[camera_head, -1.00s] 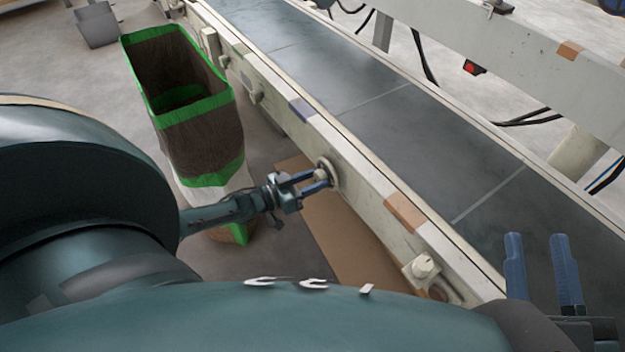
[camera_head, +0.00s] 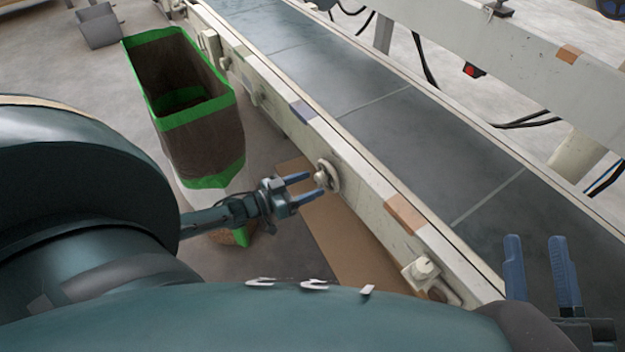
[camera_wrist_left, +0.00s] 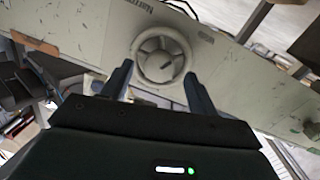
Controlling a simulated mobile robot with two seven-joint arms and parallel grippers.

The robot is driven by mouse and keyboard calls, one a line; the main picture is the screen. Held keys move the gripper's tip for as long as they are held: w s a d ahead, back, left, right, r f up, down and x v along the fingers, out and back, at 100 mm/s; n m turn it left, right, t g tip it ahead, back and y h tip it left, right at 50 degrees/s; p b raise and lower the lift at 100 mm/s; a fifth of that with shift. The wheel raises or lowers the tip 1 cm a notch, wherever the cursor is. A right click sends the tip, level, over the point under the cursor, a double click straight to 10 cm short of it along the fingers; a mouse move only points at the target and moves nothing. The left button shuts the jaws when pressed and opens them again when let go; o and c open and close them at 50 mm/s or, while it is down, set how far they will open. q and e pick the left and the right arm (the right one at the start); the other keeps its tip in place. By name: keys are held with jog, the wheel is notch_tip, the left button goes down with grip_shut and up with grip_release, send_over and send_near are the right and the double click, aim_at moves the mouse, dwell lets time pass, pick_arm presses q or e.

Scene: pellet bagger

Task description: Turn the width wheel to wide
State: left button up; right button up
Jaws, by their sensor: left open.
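The width wheel (camera_head: 327,175) is a small pale handwheel with a hub, mounted on the near side of the conveyor frame. In the left wrist view the wheel (camera_wrist_left: 160,54) shows face-on, with printed labels above it; one seems to read "Narrow", the other is too small to read. My left gripper (camera_head: 302,188) is open and empty, just short of the wheel, its fingers pointing at it. In the left wrist view its fingertips (camera_wrist_left: 158,72) appear either side of the wheel's lower part, apart from the hub. My right gripper (camera_head: 540,240) has its fingers apart over the belt at lower right.
The conveyor belt (camera_head: 380,115) runs diagonally behind the wheel. A brown and green open bag (camera_head: 205,140) stands left of the frame. A knob (camera_head: 423,268) sits further down the frame. A brown board (camera_head: 345,235) lies on the floor below.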

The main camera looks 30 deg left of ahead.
pick_arm(q)
jog(key=shift+p+v, duration=0.3)
jog(key=shift+v, duration=0.85)
jog(key=p+v, duration=0.1)
jog(key=v, duration=0.8)
jog(key=shift+p, duration=0.4)
pick_arm(e)
jog(key=shift+s+d+f+g+h, duration=0.2)
jog(key=shift+f+g+h, duration=0.1)
jog(key=shift+f+h, duration=0.25)
jog(key=shift+s+f, duration=0.1)
jog(key=shift+f, duration=0.1)
